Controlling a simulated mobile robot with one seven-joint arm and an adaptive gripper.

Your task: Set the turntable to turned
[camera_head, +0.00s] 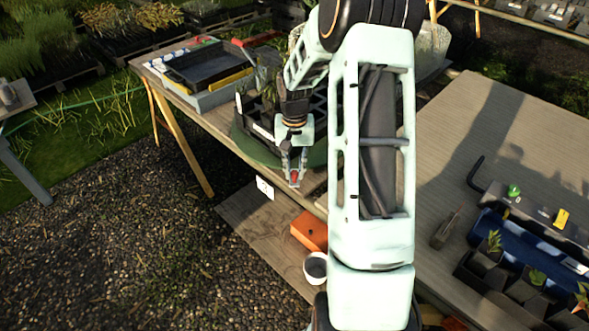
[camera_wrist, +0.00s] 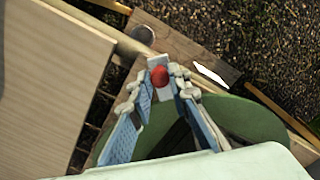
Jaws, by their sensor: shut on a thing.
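The turntable (camera_head: 245,148) is a dark green disc on the wooden bench, carrying a black tray of plant pots. My arm hides part of it. Its green edge also shows in the wrist view (camera_wrist: 255,118), below my fingers. My gripper (camera_head: 294,178) points down at the bench's front edge beside the disc. In the wrist view my gripper (camera_wrist: 160,82) has its blue-padded fingers closed at their tips around a small pale handle with a red knob (camera_wrist: 159,75). How the handle joins the disc is hidden.
A grey crate with a dark tray (camera_head: 205,75) stands at the bench's left end. An orange box (camera_head: 309,231) and a white pot (camera_head: 315,266) are on the low shelf. Another table (camera_head: 470,150) with blue trays is at right. Gravel lies open at left.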

